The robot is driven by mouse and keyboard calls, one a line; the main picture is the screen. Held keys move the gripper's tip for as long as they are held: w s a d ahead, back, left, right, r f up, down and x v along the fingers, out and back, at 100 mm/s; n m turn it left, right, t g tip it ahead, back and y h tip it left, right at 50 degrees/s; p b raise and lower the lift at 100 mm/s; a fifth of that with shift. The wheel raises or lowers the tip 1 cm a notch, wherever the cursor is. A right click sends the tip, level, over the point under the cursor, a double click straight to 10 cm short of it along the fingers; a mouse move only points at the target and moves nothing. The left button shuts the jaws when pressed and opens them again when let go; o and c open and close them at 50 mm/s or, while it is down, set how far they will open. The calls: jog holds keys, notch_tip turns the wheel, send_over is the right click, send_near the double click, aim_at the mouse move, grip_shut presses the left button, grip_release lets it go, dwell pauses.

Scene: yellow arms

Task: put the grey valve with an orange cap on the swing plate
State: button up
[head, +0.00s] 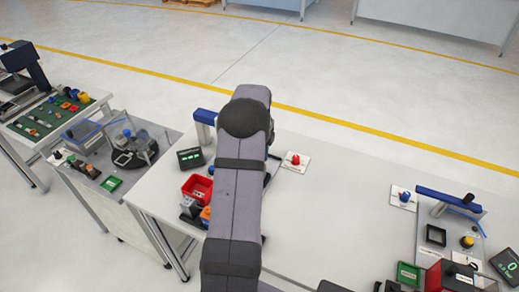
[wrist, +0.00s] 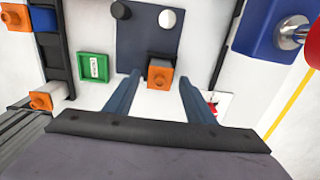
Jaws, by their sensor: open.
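In the wrist view, a grey valve with an orange cap (wrist: 160,74) is at the lower edge of a dark grey plate (wrist: 140,38), which may be the swing plate. I cannot tell whether the valve rests on the plate or just in front of it. My gripper (wrist: 159,80) is open, with one blue finger on each side of the valve and a visible gap to both. Other orange-capped grey parts sit at the left (wrist: 40,101) and top left (wrist: 14,18). In the head view, my arm hides the gripper and this valve.
A green tray (wrist: 95,67) is left of the plate, and a blue post (wrist: 265,25) stands at upper right. In the head view, a red bin (head: 197,187) is left of my arm, and a red-topped part (head: 295,160) is right. The table's middle right is mostly clear.

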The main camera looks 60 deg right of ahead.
notch_tip(320, 180, up, 8)
jog(key=shift+f+b, duration=0.1)
jog(key=shift+b, duration=0.85)
jog(key=shift+w+a, duration=0.25)
jog(key=shift+w, duration=0.05)
jog(key=w+a+n, duration=0.4)
jog(key=a+n, duration=0.1)
jog(key=a, duration=0.2)
jog(key=w+a+n, duration=0.5)
jog(key=a, duration=0.3)
jog(key=w+a+n, duration=0.4)
jog(key=a+n, duration=0.2)
jog(key=a, duration=0.2)
jog(key=shift+w+a+f, duration=0.2)
jog(key=shift+w+f, duration=0.05)
jog(key=shift+w, duration=0.1)
jog(key=s+a+f+n, duration=0.1)
jog(key=s+a+n, duration=0.2)
jog(key=a+n, duration=0.3)
jog(key=s+a+f+n, duration=0.2)
jog(key=s+a+n, duration=0.1)
jog(key=a+n, duration=0.4)
jog(key=s+a+f+n, duration=0.2)
jog(key=a+n, duration=0.5)
jog(key=a, duration=0.4)
jog(key=shift+s+a, duration=0.3)
jog(key=shift+s, duration=0.6)
